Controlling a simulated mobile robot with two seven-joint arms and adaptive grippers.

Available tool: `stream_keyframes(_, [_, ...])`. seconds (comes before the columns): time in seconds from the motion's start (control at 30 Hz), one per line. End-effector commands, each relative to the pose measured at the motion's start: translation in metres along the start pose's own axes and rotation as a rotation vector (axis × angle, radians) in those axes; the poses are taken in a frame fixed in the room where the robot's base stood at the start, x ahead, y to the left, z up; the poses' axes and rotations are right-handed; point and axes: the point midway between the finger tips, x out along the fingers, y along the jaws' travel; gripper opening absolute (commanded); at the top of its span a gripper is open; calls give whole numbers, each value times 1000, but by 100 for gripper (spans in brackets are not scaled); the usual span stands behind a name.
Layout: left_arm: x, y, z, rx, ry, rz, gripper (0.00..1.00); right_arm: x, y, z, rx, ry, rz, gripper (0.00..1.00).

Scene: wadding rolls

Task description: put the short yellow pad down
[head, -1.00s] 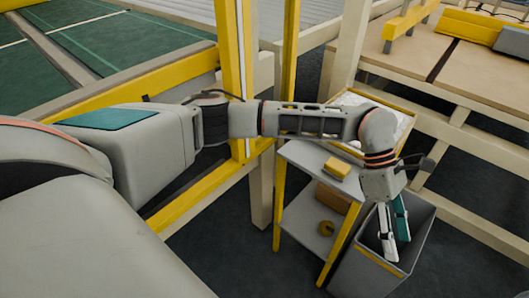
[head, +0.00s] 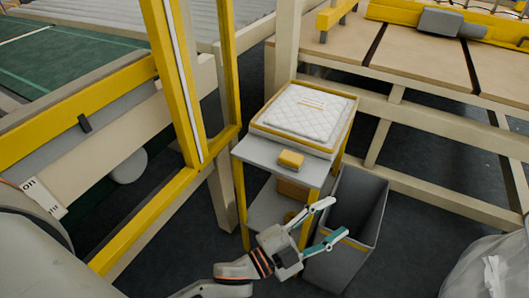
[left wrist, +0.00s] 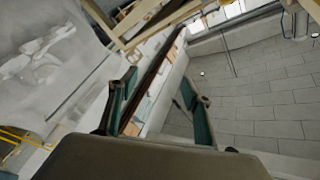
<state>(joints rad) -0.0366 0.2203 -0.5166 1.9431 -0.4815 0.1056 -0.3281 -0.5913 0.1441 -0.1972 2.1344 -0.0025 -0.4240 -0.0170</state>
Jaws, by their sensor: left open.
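A small yellow block, which may be the short yellow pad (head: 291,160), lies on the grey top of the small cart (head: 256,152), in front of a tray (head: 338,149). My left gripper (head: 336,218) is open in the head view, in front of the cart and over the near side of the grey bin (head: 372,206). Nothing shows between its fingers, and it is apart from the yellow block. In the left wrist view my open gripper (left wrist: 158,92) also has nothing held between its fingers. My right gripper is not in view.
A white quilted pad (head: 305,112) lies in the tray. The cart's lower shelf holds a brown box (head: 292,190). A yellow post (head: 172,80) stands left of the cart. A wooden bench (head: 420,60) is behind, and a plastic-wrapped bundle (head: 490,265) is at lower right.

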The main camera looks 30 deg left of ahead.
Motion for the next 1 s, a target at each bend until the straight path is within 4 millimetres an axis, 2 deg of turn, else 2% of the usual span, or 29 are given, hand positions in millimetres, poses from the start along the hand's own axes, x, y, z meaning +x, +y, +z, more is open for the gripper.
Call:
stream_keyframes(0.03, [-26,9,26,-96,-110,7,49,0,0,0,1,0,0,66])
stream_keyframes(0.1, [-63,21,61,-224,-261,12,49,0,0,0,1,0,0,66])
stream_keyframes(0.17, [-99,33,87,-327,-386,18,49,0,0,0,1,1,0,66])
stream_keyframes(0.2, [-123,40,102,-389,-464,21,49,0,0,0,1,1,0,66])
stream_keyframes(0.3, [-179,59,128,-521,-632,26,49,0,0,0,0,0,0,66])
stream_keyframes(0.43, [-231,75,144,-629,-776,31,49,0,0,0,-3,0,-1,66])
stream_keyframes(0.5, [-246,80,147,-659,-816,32,49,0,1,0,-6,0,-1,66])
stream_keyframes(0.6, [-255,82,149,-677,-840,32,49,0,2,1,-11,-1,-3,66])
stream_keyframes(0.87, [-254,82,148,-676,-839,32,49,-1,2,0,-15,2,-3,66])
stream_keyframes(0.97, [-249,73,142,-675,-827,24,49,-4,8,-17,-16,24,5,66])
stream_keyframes(1.0, [-246,68,138,-675,-821,20,49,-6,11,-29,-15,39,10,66])
